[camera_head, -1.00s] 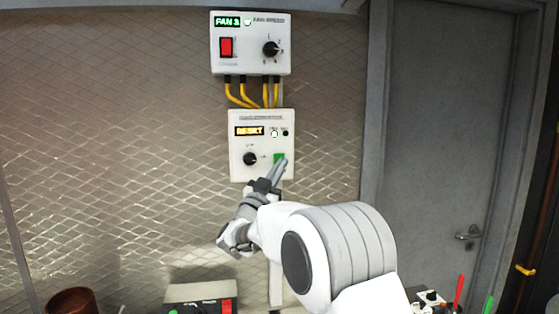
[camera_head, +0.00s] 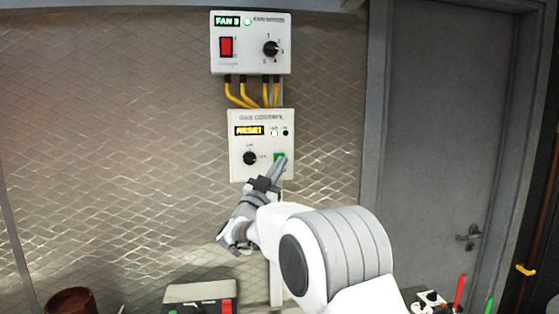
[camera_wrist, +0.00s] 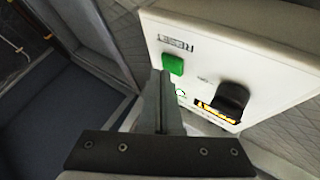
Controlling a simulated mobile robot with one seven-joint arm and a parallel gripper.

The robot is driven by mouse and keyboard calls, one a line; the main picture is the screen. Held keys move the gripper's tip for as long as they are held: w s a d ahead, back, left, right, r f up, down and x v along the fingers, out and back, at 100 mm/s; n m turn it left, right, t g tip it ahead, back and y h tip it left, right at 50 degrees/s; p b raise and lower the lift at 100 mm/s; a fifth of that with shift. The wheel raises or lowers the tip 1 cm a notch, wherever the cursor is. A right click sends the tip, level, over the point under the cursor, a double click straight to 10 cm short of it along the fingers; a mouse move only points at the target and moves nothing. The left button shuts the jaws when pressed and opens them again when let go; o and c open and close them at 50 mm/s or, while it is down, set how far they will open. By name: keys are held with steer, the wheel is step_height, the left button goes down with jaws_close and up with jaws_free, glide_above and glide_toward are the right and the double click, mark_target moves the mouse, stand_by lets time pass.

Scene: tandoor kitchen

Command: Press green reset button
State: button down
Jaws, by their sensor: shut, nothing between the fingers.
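The green reset button (camera_head: 280,158) is on the lower right of a white control box (camera_head: 240,171) on the wall, whose lit display reads "RESET". In the wrist view the green button (camera_wrist: 173,64) stands out from the panel beside the printed label "RESET". My gripper (camera_head: 279,165) is shut and empty, with its fingertips at the button's lower edge in the head view. In the wrist view the fingertips (camera_wrist: 159,72) lie just beside the button. I cannot tell whether they touch it. The fingers hide part of the button in the head view.
A black knob (camera_head: 250,158) is on the same box, left of the button. A fan-speed box (camera_head: 247,54) with a red switch hangs above, joined by yellow cables. Another control box (camera_head: 190,293) stands below. A grey door (camera_head: 440,140) is at the right.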

steer(key=shift+w, duration=0.45)
stand_by(0.5)
steer(key=shift+s+f, duration=0.1)
steer(key=shift+s+d+b, duration=0.1)
steer(key=shift+s+b, duration=0.6)
steer(key=shift+b, duration=0.2)
steer(key=shift+s, duration=0.1)
steer(key=s+b, duration=0.2)
steer(key=s+d+b, duration=0.1)
steer(key=s+b, duration=0.1)
steer(key=shift+s, duration=0.35)
steer(key=shift+r, duration=0.2)
